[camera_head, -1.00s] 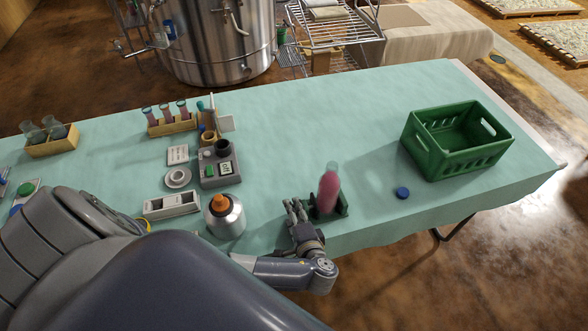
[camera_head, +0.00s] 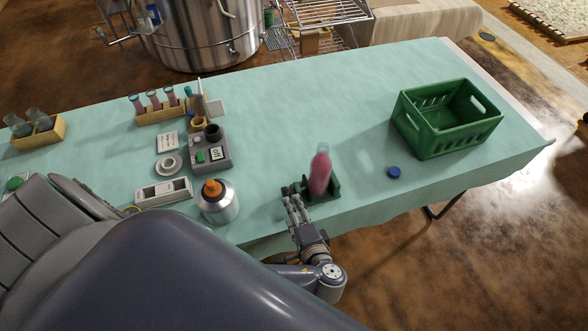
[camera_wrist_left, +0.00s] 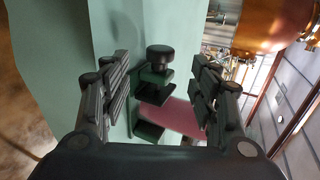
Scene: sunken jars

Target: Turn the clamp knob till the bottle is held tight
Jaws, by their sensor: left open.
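The bottle (camera_head: 320,174), with pink contents and a clear top, stands in the dark green clamp (camera_head: 334,187) near the table's front edge. In the left wrist view the bottle (camera_wrist_left: 172,120) shows behind and beside the clamp's green jaws (camera_wrist_left: 150,130). The black clamp knob (camera_wrist_left: 159,54) stands out from the clamp, and in the head view it is a small dark shape (camera_head: 285,190) on the left side. My left gripper (camera_head: 293,200) is open and empty, close in front of the knob, with a finger on either side of it in the wrist view. My right gripper is not seen.
A silver flask with an orange cap (camera_head: 217,204) stands left of the clamp. A grey device (camera_head: 210,151) and test-tube racks (camera_head: 158,113) lie farther back. A blue cap (camera_head: 394,172) and a green crate (camera_head: 448,120) are to the right. The table's middle is clear.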

